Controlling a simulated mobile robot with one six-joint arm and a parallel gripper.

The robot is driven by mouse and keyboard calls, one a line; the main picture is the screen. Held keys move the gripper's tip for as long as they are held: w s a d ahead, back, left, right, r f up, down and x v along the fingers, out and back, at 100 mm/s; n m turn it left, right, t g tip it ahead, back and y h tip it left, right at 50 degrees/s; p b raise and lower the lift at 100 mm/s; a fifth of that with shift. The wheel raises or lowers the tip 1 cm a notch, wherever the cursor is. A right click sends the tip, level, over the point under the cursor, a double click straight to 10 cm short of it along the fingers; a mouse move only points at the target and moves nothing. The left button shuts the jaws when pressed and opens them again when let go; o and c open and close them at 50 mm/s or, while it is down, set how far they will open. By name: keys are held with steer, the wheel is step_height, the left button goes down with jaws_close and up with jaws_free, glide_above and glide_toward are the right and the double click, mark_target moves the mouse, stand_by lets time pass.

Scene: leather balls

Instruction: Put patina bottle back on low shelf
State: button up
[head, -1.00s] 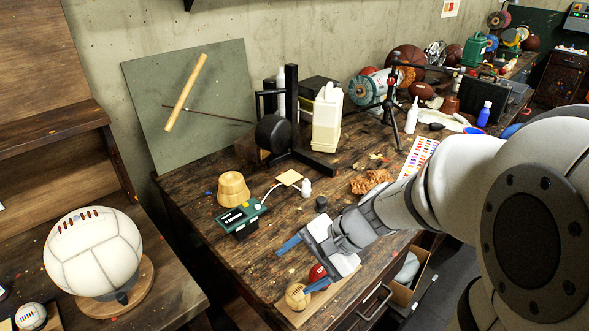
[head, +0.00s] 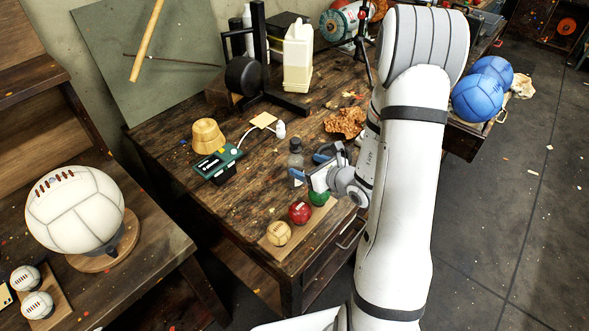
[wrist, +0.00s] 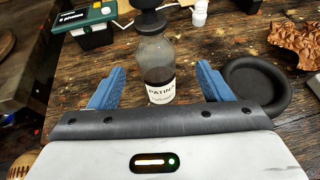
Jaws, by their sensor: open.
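The patina bottle (wrist: 158,62) is clear with a dark cap, dark liquid low inside and a white PATINA label. It stands upright on the wooden workbench and also shows in the head view (head: 295,154). My gripper (head: 309,165) is open beside it, low over the bench. In the wrist view the blue fingers of my gripper (wrist: 160,70) appear on either side of the bottle, with a gap on each side. How far the bottle sits between them is hard to tell. I cannot tell which surface is the low shelf.
A tan ball (head: 278,234), a red ball (head: 300,212) and a green ball (head: 319,198) sit near the bench's front edge. A green-black device (head: 218,166) and a brown crumpled piece (head: 345,122) flank the bottle. A wooden shelf unit (head: 30,82) stands left. A black round dish (wrist: 258,84) lies right.

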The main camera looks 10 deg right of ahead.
mark_target(301, 164)
steer(key=shift+w+a+f+p, duration=0.15)
steer(key=shift+w+a+p, duration=0.25)
steer(key=shift+w+a, duration=0.2)
steer(key=p+x, duration=0.1)
steer(key=x, duration=0.3)
steer(key=shift+a+p, duration=0.1)
steer(key=shift+p, duration=0.2)
steer(key=shift+c, duration=0.5)
jaws_close()
